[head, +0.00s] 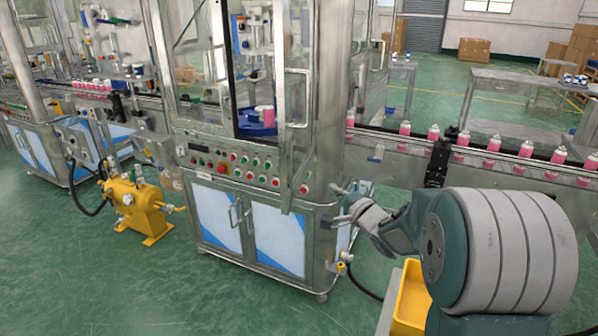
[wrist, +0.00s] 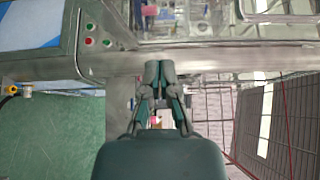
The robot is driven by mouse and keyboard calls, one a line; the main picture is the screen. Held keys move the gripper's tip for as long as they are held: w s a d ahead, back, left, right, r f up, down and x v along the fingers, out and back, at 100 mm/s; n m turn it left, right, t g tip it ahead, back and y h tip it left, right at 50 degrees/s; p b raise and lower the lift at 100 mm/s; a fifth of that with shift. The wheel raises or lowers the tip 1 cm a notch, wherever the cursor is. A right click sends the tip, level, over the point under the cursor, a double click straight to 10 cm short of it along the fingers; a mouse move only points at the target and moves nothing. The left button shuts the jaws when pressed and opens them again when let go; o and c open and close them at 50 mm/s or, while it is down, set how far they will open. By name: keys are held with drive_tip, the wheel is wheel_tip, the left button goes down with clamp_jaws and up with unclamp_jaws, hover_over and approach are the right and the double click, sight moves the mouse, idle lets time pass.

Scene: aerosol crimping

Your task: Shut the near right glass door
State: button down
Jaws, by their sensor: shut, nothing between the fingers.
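The near right glass door (head: 318,105) is a steel-framed pane on the crimping machine in the head view. It stands swung open, with its handle (head: 288,98) on its left part and a gap beside it. Through the gap a blue turntable (head: 252,130) with pink cans shows. My gripper (head: 337,205) is low at the right side of the machine's cabinet, below and right of the door. In the wrist view my gripper (wrist: 160,72) is shut and empty, with its tips over a steel edge (wrist: 110,64). I cannot tell whether they touch it.
A control panel (head: 245,168) with buttons runs below the doors. A conveyor (head: 470,160) with several pink cans extends right. A yellow bin (head: 410,300) stands beside my arm, and a yellow pump (head: 137,205) is at left. The floor in front of the cabinet is clear.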

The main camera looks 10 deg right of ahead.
approach(290, 167)
drive_tip(key=w+d, duration=0.2)
drive_tip(key=w, duration=0.3)
drive_tip(key=a, duration=0.1)
drive_tip(key=w+a, duration=0.1)
drive_tip(key=a, duration=0.1)
drive_tip(key=shift+w, duration=0.2)
drive_tip(key=shift+w+a, duration=0.15)
drive_tip(key=shift+a, duration=0.55)
drive_tip(key=shift+d, duration=0.2)
drive_tip(key=shift+w, duration=0.1)
